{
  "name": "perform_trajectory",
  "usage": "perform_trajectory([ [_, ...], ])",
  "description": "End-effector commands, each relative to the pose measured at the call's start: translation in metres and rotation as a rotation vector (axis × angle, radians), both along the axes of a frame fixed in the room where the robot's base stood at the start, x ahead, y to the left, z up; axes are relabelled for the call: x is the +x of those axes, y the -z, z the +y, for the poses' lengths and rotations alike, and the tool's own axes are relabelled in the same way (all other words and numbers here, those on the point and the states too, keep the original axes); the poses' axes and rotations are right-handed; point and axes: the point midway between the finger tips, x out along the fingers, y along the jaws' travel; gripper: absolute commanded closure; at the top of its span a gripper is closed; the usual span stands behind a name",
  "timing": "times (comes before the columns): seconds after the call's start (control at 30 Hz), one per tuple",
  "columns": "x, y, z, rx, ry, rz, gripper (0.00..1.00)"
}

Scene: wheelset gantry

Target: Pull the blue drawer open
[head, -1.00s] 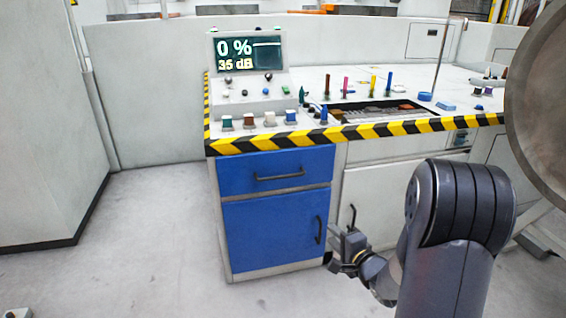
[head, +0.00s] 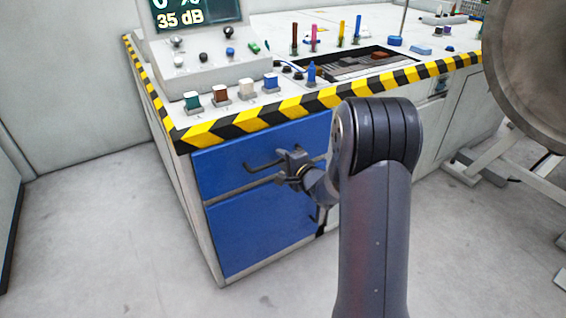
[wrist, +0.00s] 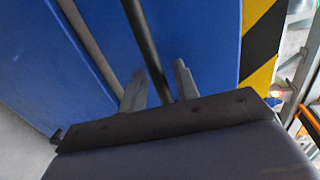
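The blue drawer (head: 222,165) is the upper front of the cabinet below the striped edge, and it looks shut. Its dark bar handle (head: 262,164) runs across the front, partly hidden by my gripper (head: 284,163). In the wrist view the drawer front (wrist: 205,35) fills much of the picture. The handle bar (wrist: 144,42) passes between the two grey fingers of my gripper (wrist: 160,84). The fingers are open, one on each side of the bar, with a gap on both sides.
A blue cabinet door (head: 255,232) with its own handle is below the drawer. The console top has a yellow-black striped edge (head: 260,115) just above. A large grey disc (head: 535,75) stands at the right. The floor (head: 100,240) at the left is clear.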

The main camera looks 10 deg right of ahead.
Motion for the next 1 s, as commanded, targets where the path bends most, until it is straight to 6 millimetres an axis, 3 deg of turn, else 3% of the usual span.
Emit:
perform_trajectory([
  [0.3,0.0024,-0.0001,0.0008,0.000,0.000,-0.001,0.71],
  [0.67,0.0022,0.0000,0.0007,-0.001,0.000,-0.001,1.00],
  [1.0,0.0021,0.0002,0.0007,-0.001,0.000,0.000,1.00],
])
